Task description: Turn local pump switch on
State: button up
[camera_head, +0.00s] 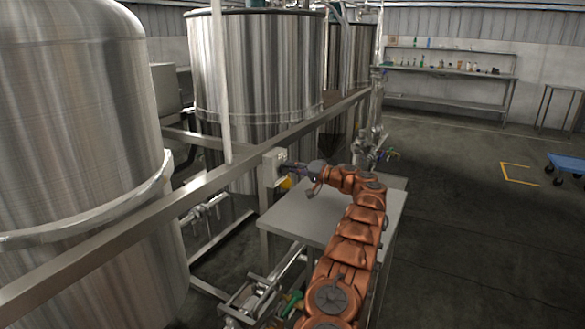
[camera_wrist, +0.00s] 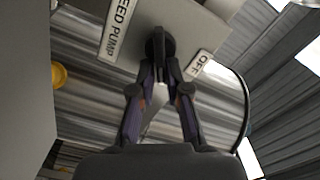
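The pump switch box (camera_head: 272,166) is a small grey box on the steel frame in front of the tanks. In the wrist view its plate (camera_wrist: 185,22) carries a "FEED PUMP" label (camera_wrist: 119,28) and an "OFF" label (camera_wrist: 199,64). The black switch knob (camera_wrist: 157,42) sticks out of the plate between the labels. My gripper (camera_wrist: 159,68) is at the knob, with its two fingers drawn in on either side of it and seemingly touching it. In the head view my gripper (camera_head: 292,169) reaches the box from the right, and the knob is hidden there.
A yellow round part (camera_head: 286,183) sits just below the box; a yellow part also shows in the wrist view (camera_wrist: 58,76). A grey table (camera_head: 290,216) lies under my arm. Large steel tanks (camera_head: 262,70) stand behind the frame rail (camera_head: 205,187). Open floor lies to the right.

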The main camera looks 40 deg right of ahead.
jog(key=shift+o, duration=1)
jog(key=shift+w+a, duration=0.15)
jog(key=v, duration=1.2)
